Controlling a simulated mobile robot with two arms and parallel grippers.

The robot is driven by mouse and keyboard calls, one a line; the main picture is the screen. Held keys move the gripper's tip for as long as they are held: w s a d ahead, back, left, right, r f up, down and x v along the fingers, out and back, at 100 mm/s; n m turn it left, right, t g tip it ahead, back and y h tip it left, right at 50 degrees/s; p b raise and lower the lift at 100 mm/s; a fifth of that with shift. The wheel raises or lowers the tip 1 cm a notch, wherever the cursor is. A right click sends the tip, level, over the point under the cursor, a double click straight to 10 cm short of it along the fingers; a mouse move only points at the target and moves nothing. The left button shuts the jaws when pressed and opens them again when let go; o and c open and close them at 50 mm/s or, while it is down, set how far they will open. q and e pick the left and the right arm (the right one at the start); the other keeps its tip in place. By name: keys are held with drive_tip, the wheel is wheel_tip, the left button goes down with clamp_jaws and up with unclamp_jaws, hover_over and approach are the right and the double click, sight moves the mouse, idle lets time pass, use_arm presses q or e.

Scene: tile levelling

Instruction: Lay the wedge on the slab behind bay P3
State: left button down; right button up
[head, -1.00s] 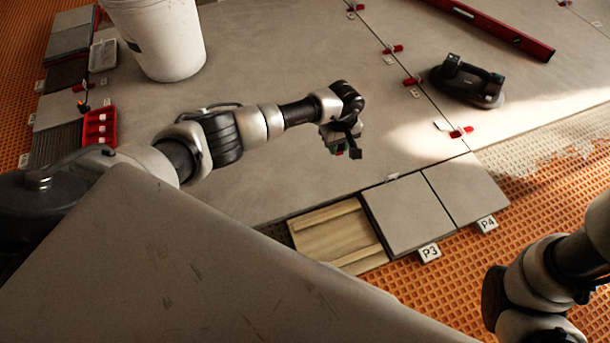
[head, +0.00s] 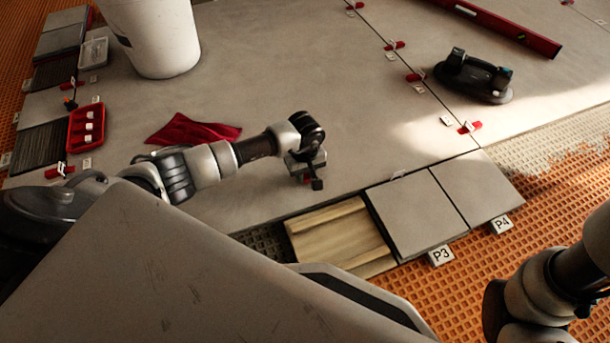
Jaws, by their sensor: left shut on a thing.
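My left gripper (head: 312,180) hangs over the large grey slab (head: 340,90), near its front edge and left of bay P3. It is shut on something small. A bit of red shows at the fingers, probably the wedge (head: 305,179), mostly hidden by the gripper. I cannot tell whether it touches the slab. Bay P3 holds a grey tile (head: 415,215), with the P3 label (head: 440,256) at its front edge. A small pale clip (head: 398,175) stands at the tile's back edge. My right arm shows at the lower right, with its gripper out of view.
Several red wedges, one by the corner (head: 470,127), sit along the slab joint. A suction lifter (head: 474,78) and red level (head: 500,25) lie at the right. A red cloth (head: 195,129), red tray (head: 86,127) and white bucket (head: 155,35) are left. A wooden bed (head: 335,235) lies left of P3.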

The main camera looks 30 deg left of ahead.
use_arm(q)
drive_tip(key=shift+r, duration=0.1)
drive_tip(key=c, duration=1)
unclamp_jaws()
wheel_tip(320, 180, up, 12)
drive_tip(key=p, duration=0.9)
drive_tip(key=shift+d, duration=0.1)
